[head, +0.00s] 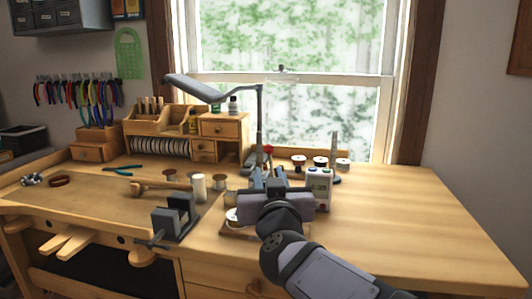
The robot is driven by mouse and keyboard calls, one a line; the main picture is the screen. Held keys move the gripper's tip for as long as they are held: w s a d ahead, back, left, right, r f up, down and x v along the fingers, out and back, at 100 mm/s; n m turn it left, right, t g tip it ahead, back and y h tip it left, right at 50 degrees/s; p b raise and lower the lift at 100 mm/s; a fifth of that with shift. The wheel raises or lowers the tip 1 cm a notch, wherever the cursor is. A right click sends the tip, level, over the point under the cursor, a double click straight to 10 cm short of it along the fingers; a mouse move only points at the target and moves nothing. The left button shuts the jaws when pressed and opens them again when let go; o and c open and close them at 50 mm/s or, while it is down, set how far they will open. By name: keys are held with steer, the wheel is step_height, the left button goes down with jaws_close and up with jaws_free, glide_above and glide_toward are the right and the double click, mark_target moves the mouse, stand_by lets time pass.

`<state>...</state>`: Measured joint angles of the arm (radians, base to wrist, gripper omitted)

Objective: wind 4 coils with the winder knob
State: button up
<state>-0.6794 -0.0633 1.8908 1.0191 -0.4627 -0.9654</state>
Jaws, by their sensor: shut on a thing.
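My gripper (268,174) reaches in from the lower right over the middle of the workbench. It is shut, with its fingers pointing away from the camera at the winder. What it holds is mostly hidden behind my wrist and looks to be the winder knob. A small red ball (268,149) shows just beyond the fingers. Part of a wooden base and a pale round part (232,214) show left of my wrist. The wound coils cannot be made out. A pale box with a small screen and buttons (319,189) stands close to the right of my gripper.
A dark vise (175,219) stands at the front edge, left of my wrist. A white spool (198,187) and a wooden mallet (160,187) lie near it. Several wire spools (320,162) and a desk lamp (259,120) stand behind. The bench's right side is clear.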

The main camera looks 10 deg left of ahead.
steer(key=m+h+p, duration=0.2)
steer(key=h+p, duration=0.2)
steer(key=p, duration=0.1)
steer(key=d+m+h+p, duration=0.1)
steer(key=m+h+p, duration=0.2)
steer(key=h+p, duration=0.1)
steer(key=d+m+h+p, duration=0.1)
steer(key=m+h+p, duration=0.1)
steer(key=h+p, duration=0.2)
steer(key=shift+d+r+m+g+p, duration=0.2)
steer(key=shift+r+m+g+p, duration=0.1)
steer(key=shift+p, duration=1)
steer(key=shift+s+d+f+m+g+h+p, duration=0.1)
steer(key=shift+s+d+m+g+h+p, duration=0.25)
steer(key=shift+m+g+h+p, duration=0.9)
steer(key=shift+s+d+f+m+g+h+p, duration=0.1)
steer(key=shift+s+d+m+g+h+p, duration=0.2)
steer(key=shift+m+g+h+p, duration=0.95)
steer(key=shift+s+d+f+m+g+h+p, duration=0.1)
steer(key=shift+s+d+m+g+h+p, duration=0.25)
steer(key=shift+m+g+h+p, duration=0.9)
steer(key=shift+m+g+h+b, duration=0.35)
steer(key=shift+g+h+b, duration=0.1)
steer(key=shift+h, duration=0.4)
steer(key=o, duration=1)
steer(key=shift+d, duration=0.1)
steer(key=shift+o, duration=0.2)
step_height(320, 180, up, 10)
steer(key=shift+b, duration=0.45)
